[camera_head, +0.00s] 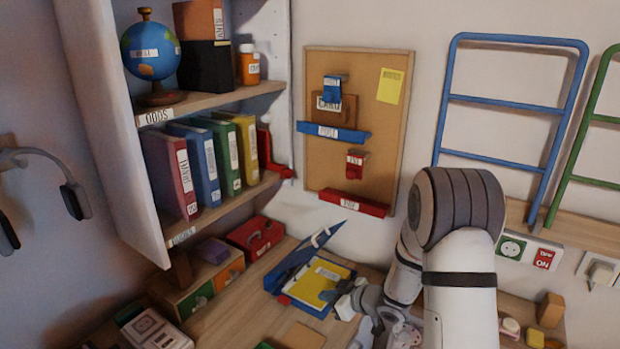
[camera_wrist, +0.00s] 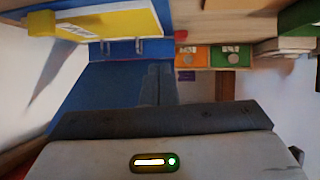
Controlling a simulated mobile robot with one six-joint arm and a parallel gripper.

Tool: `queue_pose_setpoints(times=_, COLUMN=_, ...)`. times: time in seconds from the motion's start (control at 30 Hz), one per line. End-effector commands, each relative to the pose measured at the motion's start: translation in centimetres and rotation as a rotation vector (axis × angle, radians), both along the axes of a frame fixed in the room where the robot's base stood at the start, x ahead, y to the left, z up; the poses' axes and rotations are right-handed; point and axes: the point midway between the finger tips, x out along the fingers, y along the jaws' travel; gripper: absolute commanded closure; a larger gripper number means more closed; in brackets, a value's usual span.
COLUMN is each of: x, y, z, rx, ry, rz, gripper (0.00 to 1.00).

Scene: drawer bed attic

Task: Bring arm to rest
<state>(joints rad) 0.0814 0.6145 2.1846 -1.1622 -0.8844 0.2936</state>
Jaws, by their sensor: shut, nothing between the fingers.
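My arm rises at the right of the head view, with its wrist bent down to the desk (camera_head: 235,318). My gripper (camera_head: 332,294) is shut and empty beside the right edge of an open blue binder (camera_head: 288,264) with a yellow sheet or folder (camera_head: 312,283) in it. In the wrist view my gripper's fingers (camera_wrist: 157,84) are together, in front of the blue binder (camera_wrist: 100,85); the yellow folder (camera_wrist: 110,22) is at the upper left. I cannot tell whether the fingers touch the binder.
A small drawer box (camera_head: 185,297) and a red case (camera_head: 256,236) stand at the desk's back left. Shelves with several binders and a globe (camera_head: 150,50) are above. A corkboard (camera_head: 385,125) and a blue ladder-like rack (camera_head: 505,101) are on the wall. Small blocks (camera_head: 551,309) lie at right.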

Motion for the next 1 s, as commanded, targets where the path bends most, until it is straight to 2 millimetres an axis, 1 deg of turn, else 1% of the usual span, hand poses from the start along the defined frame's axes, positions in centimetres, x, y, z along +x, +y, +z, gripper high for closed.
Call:
queue_pose_setpoints(times=0.03, x=0.5, y=-1.0, z=1.7, rx=-0.05, ry=-0.014, rz=-0.054, gripper=1.0)
queue_pose_setpoints(times=0.1, x=1.0, y=-2.9, z=3.7, rx=-0.13, ry=-0.018, rz=-0.153, gripper=1.0)
queue_pose_setpoints(times=0.17, x=0.9, y=-4.7, z=5.6, rx=-0.197, ry=-0.01, rz=-0.246, gripper=1.0)
queue_pose_setpoints(times=0.2, x=0.6, y=-6.0, z=6.8, rx=-0.237, ry=0.0, rz=-0.307, gripper=1.0)
queue_pose_setpoints(times=0.27, x=-0.2, y=-7.7, z=8.5, rx=-0.287, ry=0.024, rz=-0.398, gripper=1.0)
queue_pose_setpoints(times=0.3, x=-1.0, y=-8.8, z=9.6, rx=-0.317, ry=0.045, rz=-0.456, gripper=1.0)
queue_pose_setpoints(times=0.37, x=-2.5, y=-10.4, z=11.2, rx=-0.354, ry=0.083, rz=-0.539, gripper=1.0)
queue_pose_setpoints(times=0.47, x=-5.8, y=-12.5, z=13.5, rx=-0.4, ry=0.164, rz=-0.668, gripper=1.0)
queue_pose_setpoints(times=0.5, x=-7.4, y=-13.2, z=14.2, rx=-0.41, ry=0.203, rz=-0.713, gripper=1.0)
queue_pose_setpoints(times=0.57, x=-10.0, y=-13.6, z=15.2, rx=-0.415, ry=0.276, rz=-0.762, gripper=1.0)
queue_pose_setpoints(times=0.6, x=-11.9, y=-13.9, z=15.8, rx=-0.417, ry=0.323, rz=-0.799, gripper=1.0)
queue_pose_setpoints(times=0.63, x=-13.3, y=-14.1, z=16.2, rx=-0.416, ry=0.359, rz=-0.823, gripper=1.0)
queue_pose_setpoints(times=0.67, x=-14.8, y=-14.1, z=16.6, rx=-0.413, ry=0.398, rz=-0.844, gripper=1.0)
queue_pose_setpoints(times=0.7, x=-16.7, y=-14.1, z=17.0, rx=-0.408, ry=0.451, rz=-0.866, gripper=1.0)
queue_pose_setpoints(times=0.77, x=-19.6, y=-13.7, z=17.5, rx=-0.396, ry=0.528, rz=-0.888, gripper=1.0)
queue_pose_setpoints(times=0.8, x=-21.4, y=-13.4, z=17.8, rx=-0.384, ry=0.576, rz=-0.896, gripper=1.0)
queue_pose_setpoints(times=0.9, x=-25.1, y=-12.4, z=18.2, rx=-0.36, ry=0.681, rz=-0.898, gripper=1.0)
queue_pose_setpoints(times=1.0, x=-27.6, y=-11.6, z=18.5, rx=-0.341, ry=0.752, rz=-0.89, gripper=1.0)
